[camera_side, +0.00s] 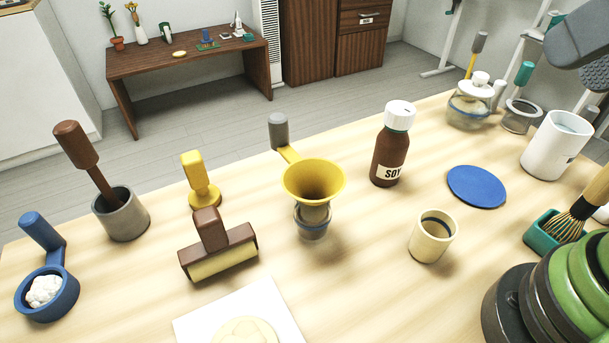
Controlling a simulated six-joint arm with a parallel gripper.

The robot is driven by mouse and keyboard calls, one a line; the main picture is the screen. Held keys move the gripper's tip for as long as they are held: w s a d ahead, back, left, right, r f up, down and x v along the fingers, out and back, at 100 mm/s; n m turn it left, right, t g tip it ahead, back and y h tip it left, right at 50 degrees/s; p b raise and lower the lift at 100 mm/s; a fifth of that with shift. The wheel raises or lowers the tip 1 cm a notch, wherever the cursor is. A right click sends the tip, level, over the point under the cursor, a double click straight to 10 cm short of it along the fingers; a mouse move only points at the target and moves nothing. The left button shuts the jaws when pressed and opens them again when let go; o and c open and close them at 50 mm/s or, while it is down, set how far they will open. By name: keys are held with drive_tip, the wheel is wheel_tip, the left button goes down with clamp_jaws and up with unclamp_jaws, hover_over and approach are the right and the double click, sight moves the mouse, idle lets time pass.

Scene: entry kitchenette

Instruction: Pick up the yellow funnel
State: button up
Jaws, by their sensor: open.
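The yellow funnel (314,184) stands upright near the middle of the table, its wide mouth facing up. A yellow arm runs from its rim back left to an upright grey grip (278,131). Its lower end sits in or over a small clear jar (313,229) with a blue band; the exact fit is partly hidden by the cone. A dark grey rounded part at the top right corner looks like part of my arm, well away from the funnel.
A brown soy bottle (390,150) stands right of the funnel, a cream cup (432,236) front right. A brown-handled roller or press (217,248) and yellow stamp (200,184) are left. A blue disc (476,187) lies farther right. A white sheet (283,306) lies in front.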

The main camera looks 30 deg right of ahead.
drive_tip(key=w+a+r+n+g, duration=0.1)
drive_tip(key=w+a+r+n, duration=0.1)
drive_tip(key=w, duration=0.6)
drive_tip(key=n+g, duration=0.2)
drive_tip(key=n, duration=0.4)
approach(285, 125)
drive_tip(key=shift+n, duration=0.3)
drive_tip(key=x, duration=0.6)
drive_tip(key=shift+w+a+f, duration=0.3)
drive_tip(key=shift+x, duration=2.95)
drive_tip(key=shift+s+d, duration=0.2)
drive_tip(key=c, duration=1)
